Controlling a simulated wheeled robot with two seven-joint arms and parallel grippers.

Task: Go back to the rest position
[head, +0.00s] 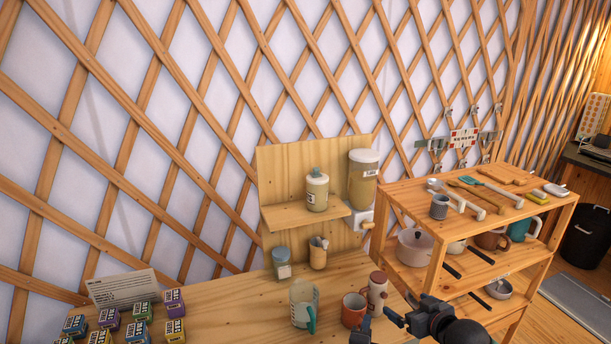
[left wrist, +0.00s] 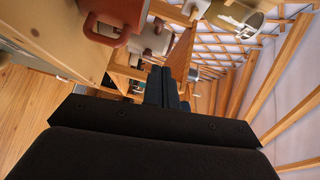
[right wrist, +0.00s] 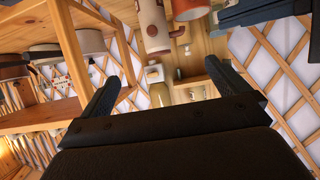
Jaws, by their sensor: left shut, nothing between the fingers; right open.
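My right gripper (head: 402,308) comes in at the lower right of the head view, beside the red mug and the white-and-brown cylinder. In the right wrist view its fingers (right wrist: 161,72) are spread wide with nothing between them. My left gripper (left wrist: 168,78) shows in the left wrist view with its fingers together and nothing held. A dark tip at the bottom edge of the head view, below the red mug, may belong to it; most of the left arm is out of view there.
The wooden table (head: 240,314) holds a red mug (head: 354,311), a white-and-brown cylinder (head: 377,291), a clear pitcher (head: 302,301), a jar (head: 282,265) and several small boxes. A small shelf (head: 300,213) stands behind. A loaded wooden rack (head: 437,258) is at the right.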

